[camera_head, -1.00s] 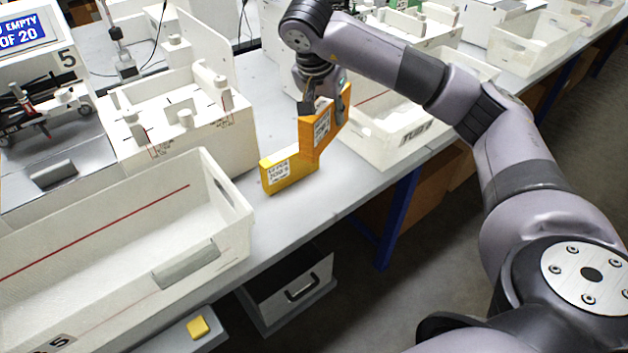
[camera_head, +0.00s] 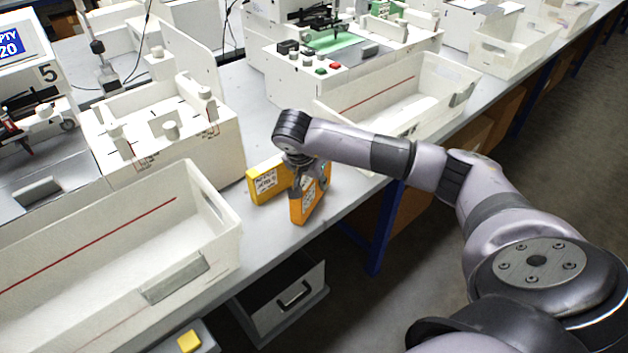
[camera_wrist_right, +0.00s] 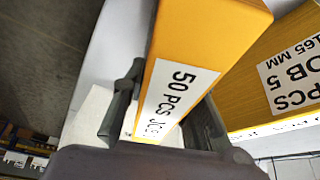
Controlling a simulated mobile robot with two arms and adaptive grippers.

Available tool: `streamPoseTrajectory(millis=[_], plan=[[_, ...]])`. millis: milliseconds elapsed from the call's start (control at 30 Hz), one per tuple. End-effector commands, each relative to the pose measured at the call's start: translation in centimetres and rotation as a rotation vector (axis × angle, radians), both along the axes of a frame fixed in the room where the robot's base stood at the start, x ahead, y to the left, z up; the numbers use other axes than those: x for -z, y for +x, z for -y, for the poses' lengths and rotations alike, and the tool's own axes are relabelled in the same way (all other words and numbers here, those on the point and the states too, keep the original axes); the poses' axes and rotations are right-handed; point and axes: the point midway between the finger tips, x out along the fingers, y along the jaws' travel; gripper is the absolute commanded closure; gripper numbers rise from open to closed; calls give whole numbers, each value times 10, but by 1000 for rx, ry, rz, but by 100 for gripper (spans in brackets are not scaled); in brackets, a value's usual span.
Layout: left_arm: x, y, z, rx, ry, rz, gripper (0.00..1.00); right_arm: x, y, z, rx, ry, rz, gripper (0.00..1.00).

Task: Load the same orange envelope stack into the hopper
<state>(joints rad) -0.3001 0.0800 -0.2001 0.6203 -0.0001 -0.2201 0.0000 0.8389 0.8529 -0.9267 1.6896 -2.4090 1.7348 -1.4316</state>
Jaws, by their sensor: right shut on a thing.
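My right gripper (camera_head: 311,180) is shut on the orange envelope stack (camera_head: 307,208), tilted beside the table's front edge; whether it touches the table I cannot tell. In the right wrist view the orange stack (camera_wrist_right: 200,40) with a "50 PCS" label stands between the two fingers (camera_wrist_right: 165,100). A white feeder box with upright posts (camera_head: 180,165), which looks like the hopper, stands left of the stacks. My left gripper is out of view.
A long white bin (camera_head: 110,245) fills the front left, beside the feeder. Another white bin (camera_head: 440,90) stands right of my wrist. A machine with buttons (camera_head: 305,75) is behind. A drawer (camera_head: 285,300) hangs under the table (camera_head: 335,205).

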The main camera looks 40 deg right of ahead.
Motion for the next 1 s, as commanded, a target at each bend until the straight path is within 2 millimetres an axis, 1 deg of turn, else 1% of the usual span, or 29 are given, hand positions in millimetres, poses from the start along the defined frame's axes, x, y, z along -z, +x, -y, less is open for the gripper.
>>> streamPoseTrajectory(millis=[67, 267, 400, 433, 700, 1000], plan=[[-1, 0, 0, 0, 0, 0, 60, 4, 0, 0, 0, 0, 2, 100], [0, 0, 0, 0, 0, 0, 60, 4, 1, 0, 0, 0, 4, 100], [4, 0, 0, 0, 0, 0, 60, 9, 1, 0, 0, -1, 3, 100], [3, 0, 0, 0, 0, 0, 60, 7, 0, 0, -1, 0, 2, 72], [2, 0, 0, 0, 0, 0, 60, 7, 0, 0, 0, 0, 2, 54], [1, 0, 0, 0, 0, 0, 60, 6, 0, 0, 0, 0, 2, 54]])
